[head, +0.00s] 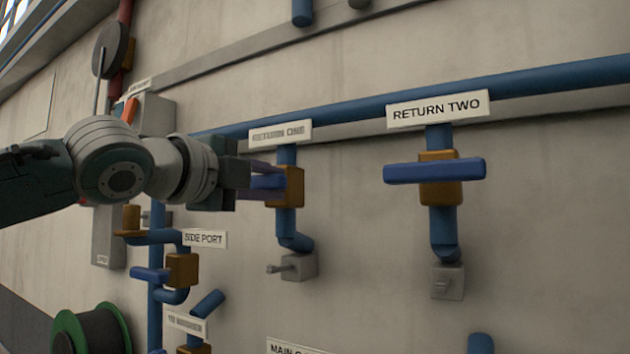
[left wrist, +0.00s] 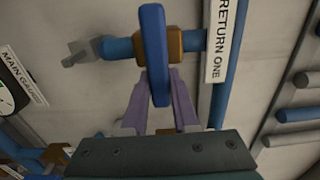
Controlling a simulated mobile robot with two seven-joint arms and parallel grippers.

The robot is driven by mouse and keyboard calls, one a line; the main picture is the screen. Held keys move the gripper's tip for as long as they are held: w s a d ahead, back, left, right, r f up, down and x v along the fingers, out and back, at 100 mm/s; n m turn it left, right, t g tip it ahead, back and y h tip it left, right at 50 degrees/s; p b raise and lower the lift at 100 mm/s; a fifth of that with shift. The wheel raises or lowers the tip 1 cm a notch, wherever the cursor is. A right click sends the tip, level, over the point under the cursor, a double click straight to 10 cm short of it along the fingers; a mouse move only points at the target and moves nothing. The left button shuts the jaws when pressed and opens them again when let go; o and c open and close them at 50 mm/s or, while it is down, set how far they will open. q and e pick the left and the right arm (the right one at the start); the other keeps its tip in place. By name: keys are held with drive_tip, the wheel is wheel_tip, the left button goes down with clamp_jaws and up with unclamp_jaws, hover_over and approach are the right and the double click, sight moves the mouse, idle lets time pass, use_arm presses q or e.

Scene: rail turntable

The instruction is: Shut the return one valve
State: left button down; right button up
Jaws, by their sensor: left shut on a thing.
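The return one valve has a brown body (head: 293,186) on a vertical blue pipe under the RETURN ONE sign (head: 281,133). My left gripper (head: 268,182) reaches it from the left and is shut on its blue handle (left wrist: 154,50). In the left wrist view the two purple-grey fingers (left wrist: 160,88) lie on either side of the handle's near half. The handle stands across its pipe (left wrist: 118,46). In the head view the gripper hides much of the handle. My right gripper is in neither view.
The return two valve (head: 435,170), its blue handle across its pipe, is to the right. The side port valve (head: 182,269) is below my left gripper. A green-rimmed reel (head: 94,330) is at lower left. The wall between the two return valves is clear.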

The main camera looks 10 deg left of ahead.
use_arm(q)
drive_tip(key=c, duration=0.7)
unclamp_jaws()
drive_tip(key=b+v, duration=0.1)
drive_tip(key=v, duration=0.9)
